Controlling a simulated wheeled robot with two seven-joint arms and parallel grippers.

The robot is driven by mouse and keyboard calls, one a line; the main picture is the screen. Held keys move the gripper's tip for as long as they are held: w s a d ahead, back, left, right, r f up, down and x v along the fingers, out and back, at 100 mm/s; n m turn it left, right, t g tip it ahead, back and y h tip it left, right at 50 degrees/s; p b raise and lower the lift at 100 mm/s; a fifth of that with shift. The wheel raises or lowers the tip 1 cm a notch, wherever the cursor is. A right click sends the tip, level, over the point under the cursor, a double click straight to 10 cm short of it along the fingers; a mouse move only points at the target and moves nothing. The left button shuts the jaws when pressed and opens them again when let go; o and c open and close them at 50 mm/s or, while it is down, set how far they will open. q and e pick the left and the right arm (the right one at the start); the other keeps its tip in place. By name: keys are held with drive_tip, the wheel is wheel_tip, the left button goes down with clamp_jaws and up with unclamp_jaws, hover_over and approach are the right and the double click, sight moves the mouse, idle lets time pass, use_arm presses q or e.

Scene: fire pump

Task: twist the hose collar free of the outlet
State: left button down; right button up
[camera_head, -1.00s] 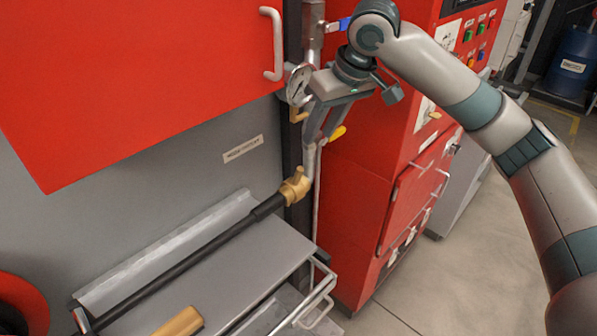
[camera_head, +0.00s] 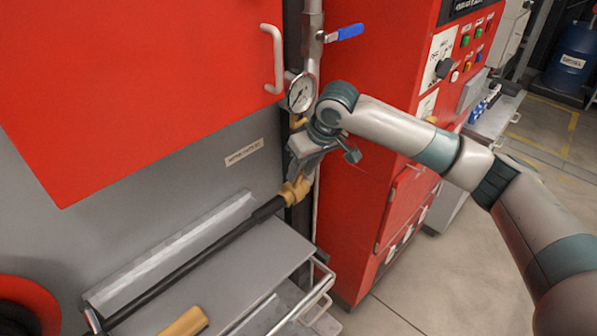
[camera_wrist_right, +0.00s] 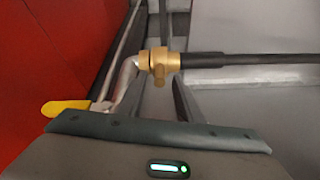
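The brass hose collar (camera_head: 294,193) sits where the black hose (camera_head: 225,232) meets the outlet pipe. In the right wrist view the collar (camera_wrist_right: 159,62) has a small stub pointing down, and the silvery bent outlet pipe (camera_wrist_right: 128,82) joins it from the left. My right gripper (camera_head: 304,172) points down at the collar from just above. Its dark fingers (camera_wrist_right: 168,88) are open, with the collar ahead of their tips. They partly hide the pipe end in the head view; I cannot tell whether they touch the collar. My left gripper is not in view.
A pressure gauge (camera_head: 301,93) and a blue-handled valve (camera_head: 344,33) are above, close to my right wrist. A yellow lever (camera_wrist_right: 66,108) shows beside the pipe. The grey shelf (camera_head: 240,262) with a metal rail (camera_head: 297,300) lies below. Open floor (camera_head: 450,270) is at right.

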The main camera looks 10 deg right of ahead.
sight(294, 191)
drive_tip(key=shift+p+x, duration=0.35)
drive_tip(key=shift+x, duration=1.35)
clamp_jaws()
